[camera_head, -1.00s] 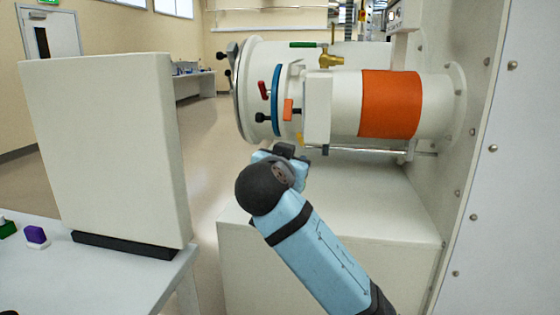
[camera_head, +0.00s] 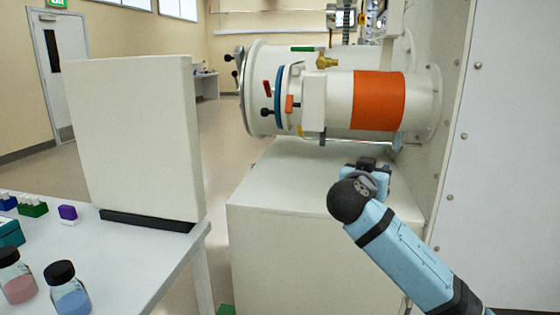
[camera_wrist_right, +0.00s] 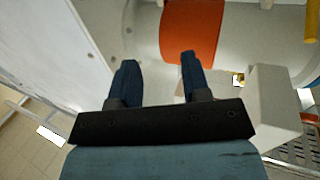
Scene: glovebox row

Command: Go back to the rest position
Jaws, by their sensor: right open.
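My right arm comes in from the lower right in the head view, its wrist and gripper (camera_head: 367,166) over the white cabinet (camera_head: 290,190) and below the transfer chamber with the orange band (camera_head: 378,101). In the right wrist view the two dark blue fingers of my right gripper (camera_wrist_right: 158,75) stand apart with nothing between them. The orange band (camera_wrist_right: 190,30) lies beyond the fingertips there, apart from them. My left gripper is in neither view.
A white table (camera_head: 150,262) at the left holds a tall pale panel (camera_head: 135,140), two black-capped bottles (camera_head: 68,288) and small coloured items. The glovebox wall (camera_head: 500,150) stands close on the right. Open floor (camera_head: 222,160) lies between table and cabinet.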

